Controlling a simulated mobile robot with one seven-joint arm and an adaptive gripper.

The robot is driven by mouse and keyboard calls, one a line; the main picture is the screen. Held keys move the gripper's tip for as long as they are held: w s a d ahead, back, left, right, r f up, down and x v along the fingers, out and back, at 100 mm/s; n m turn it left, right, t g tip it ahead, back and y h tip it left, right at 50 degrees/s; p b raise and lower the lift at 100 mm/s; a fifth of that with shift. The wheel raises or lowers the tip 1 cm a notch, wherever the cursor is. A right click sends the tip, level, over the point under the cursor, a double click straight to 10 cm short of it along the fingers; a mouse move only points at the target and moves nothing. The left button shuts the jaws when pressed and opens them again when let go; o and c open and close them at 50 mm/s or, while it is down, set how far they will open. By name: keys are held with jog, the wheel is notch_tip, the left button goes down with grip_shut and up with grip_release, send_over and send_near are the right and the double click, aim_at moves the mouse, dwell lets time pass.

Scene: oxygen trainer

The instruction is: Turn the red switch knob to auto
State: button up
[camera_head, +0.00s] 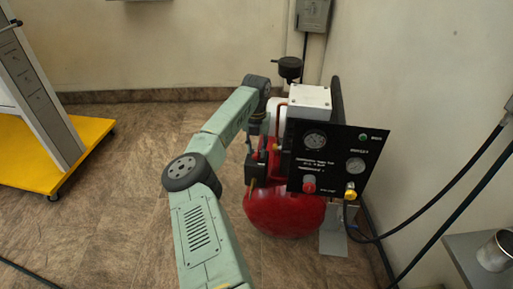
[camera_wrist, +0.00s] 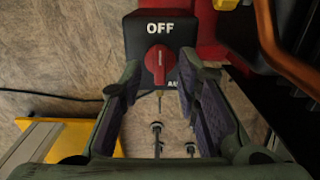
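The red switch knob (camera_wrist: 160,64) is on a black switch box (camera_wrist: 138,36) in the wrist view. Its grip stands roughly upright, with its upper end toward the white OFF label. Part of another label, "AU", shows at lower right, the rest hidden by my finger. My gripper (camera_wrist: 159,82) is open, one finger to each side of the knob's line. The knob appears just beyond the fingertips, with gaps on both sides. In the head view the black switch box (camera_head: 255,172) is at the compressor's left side; the knob cannot be made out there.
The compressor has a red tank (camera_head: 284,212) and a black gauge panel (camera_head: 334,158), with another red knob (camera_head: 309,184) on it. A yellow-based cart (camera_head: 88,150) stands left; floor between is clear.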

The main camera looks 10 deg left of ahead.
jog(key=shift+f, duration=0.6)
grip_shut()
